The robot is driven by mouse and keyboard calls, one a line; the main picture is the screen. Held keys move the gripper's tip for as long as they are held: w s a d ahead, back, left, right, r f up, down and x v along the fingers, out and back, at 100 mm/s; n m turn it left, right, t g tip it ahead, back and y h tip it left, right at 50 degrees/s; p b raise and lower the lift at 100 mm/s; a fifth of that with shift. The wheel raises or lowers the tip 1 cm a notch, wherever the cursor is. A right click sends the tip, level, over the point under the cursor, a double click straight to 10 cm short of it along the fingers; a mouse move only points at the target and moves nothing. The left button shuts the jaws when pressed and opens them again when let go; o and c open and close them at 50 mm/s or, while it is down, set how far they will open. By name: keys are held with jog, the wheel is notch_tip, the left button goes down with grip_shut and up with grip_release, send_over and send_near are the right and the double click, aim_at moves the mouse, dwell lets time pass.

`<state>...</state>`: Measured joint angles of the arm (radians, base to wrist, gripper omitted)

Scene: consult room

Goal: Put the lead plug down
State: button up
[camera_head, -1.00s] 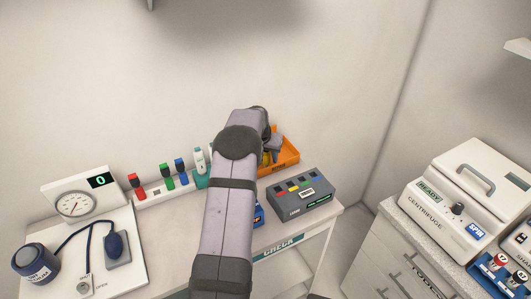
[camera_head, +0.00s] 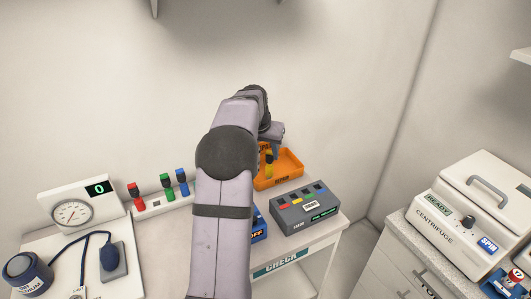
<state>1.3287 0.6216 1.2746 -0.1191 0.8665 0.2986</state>
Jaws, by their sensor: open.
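A yellow plug (camera_head: 268,164) stands or leans at the left part of the orange tray (camera_head: 291,170) at the back of the table. Its exact contact with the tray is hard to see. My gripper (camera_head: 272,145) is open, just above the yellow plug, and my arm hides part of it. Red (camera_head: 136,194), green (camera_head: 167,187) and blue (camera_head: 182,182) plugs stand in a white rack (camera_head: 150,209) to the left. A grey box (camera_head: 290,217) with several coloured marks on top sits in front of the tray.
A centrifuge (camera_head: 455,225) stands on a separate cabinet at the right. A blue item (camera_head: 259,232) is partly hidden behind my arm.

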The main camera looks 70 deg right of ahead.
jog(key=shift+a+r, duration=0.1)
jog(key=shift+r, duration=0.15)
jog(key=w+a+f+n+t+y, duration=0.1)
jog(key=w+a+n, duration=0.3)
jog(key=w+a, duration=0.9)
jog(key=w+a+f+n+y, duration=0.1)
jog(key=w+a+n, duration=0.25)
jog(key=a, duration=0.65)
jog(key=w+a+f+n+y, duration=0.1)
jog(key=w+a+f+n, duration=0.1)
jog(key=w+a, duration=0.5)
jog(key=s+a+f+n, duration=0.1)
jog(key=s+a, duration=0.3)
jog(key=a, duration=0.5)
jog(key=s+a+f+n+y, duration=0.1)
jog(key=s+a+n, duration=0.3)
jog(key=a, duration=0.5)
jog(key=s+a+f+n+g, duration=0.1)
jog(key=s+a+f+n, duration=0.2)
jog(key=a, duration=0.7)
jog(key=s, duration=0.2)
jog(key=shift+s+y, duration=0.3)
jog(key=shift+r+n, duration=0.1)
jog(key=shift+n, duration=0.15)
